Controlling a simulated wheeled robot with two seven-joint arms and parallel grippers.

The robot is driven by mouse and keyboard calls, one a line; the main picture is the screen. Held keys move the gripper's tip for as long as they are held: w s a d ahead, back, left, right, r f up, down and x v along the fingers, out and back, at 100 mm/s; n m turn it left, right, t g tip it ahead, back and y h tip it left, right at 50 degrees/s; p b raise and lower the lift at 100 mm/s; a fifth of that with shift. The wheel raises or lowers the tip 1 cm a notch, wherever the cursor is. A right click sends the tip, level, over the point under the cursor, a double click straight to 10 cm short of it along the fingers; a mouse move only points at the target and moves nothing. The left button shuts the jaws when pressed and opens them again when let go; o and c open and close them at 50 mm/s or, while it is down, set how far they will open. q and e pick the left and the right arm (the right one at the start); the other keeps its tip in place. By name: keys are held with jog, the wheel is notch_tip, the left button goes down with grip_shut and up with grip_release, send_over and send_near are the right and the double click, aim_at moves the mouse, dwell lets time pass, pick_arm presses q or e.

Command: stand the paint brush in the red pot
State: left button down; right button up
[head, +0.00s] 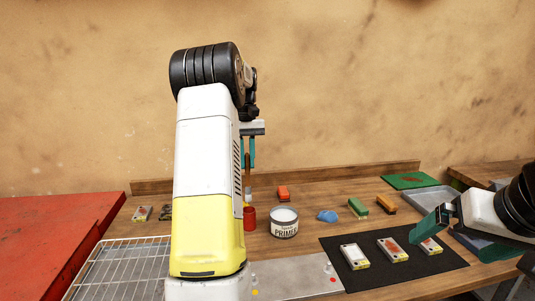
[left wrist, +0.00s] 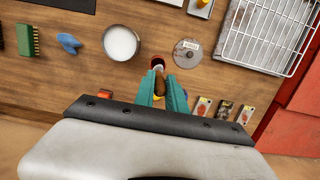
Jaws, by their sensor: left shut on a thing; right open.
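The red pot (head: 249,217) stands on the wooden bench, just left of the primer tin. It also shows in the left wrist view (left wrist: 154,59), beyond my fingertips. My left gripper (head: 248,153) points down above the pot, its teal fingers shut on the paint brush (head: 247,187). The brush hangs roughly upright with its brown handle (left wrist: 160,84) between the fingers and its pale end down. That end overlaps the pot's mouth in the left wrist view; I cannot tell if it is inside or just above the rim. My right gripper (head: 432,224) is open and empty at the right.
The primer tin (head: 284,223) stands close beside the pot. A blue lump (head: 327,216), a green brush (head: 357,208) and an orange block (head: 283,193) lie nearby. A wire rack (head: 118,268) is at front left; a black mat (head: 368,284) bears several small boxes.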

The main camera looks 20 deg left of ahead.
aim_at(248, 187)
pick_arm(q)
jog(key=shift+f, duration=3.8)
jog(key=c, duration=1.3)
grip_release()
jog(key=r, duration=0.5)
jog(key=w+r, duration=0.1)
jog(key=r, duration=0.1)
jog(key=shift+a+r, duration=0.2)
jog(key=shift+a, duration=0.05)
jog(key=shift+r, duration=0.15)
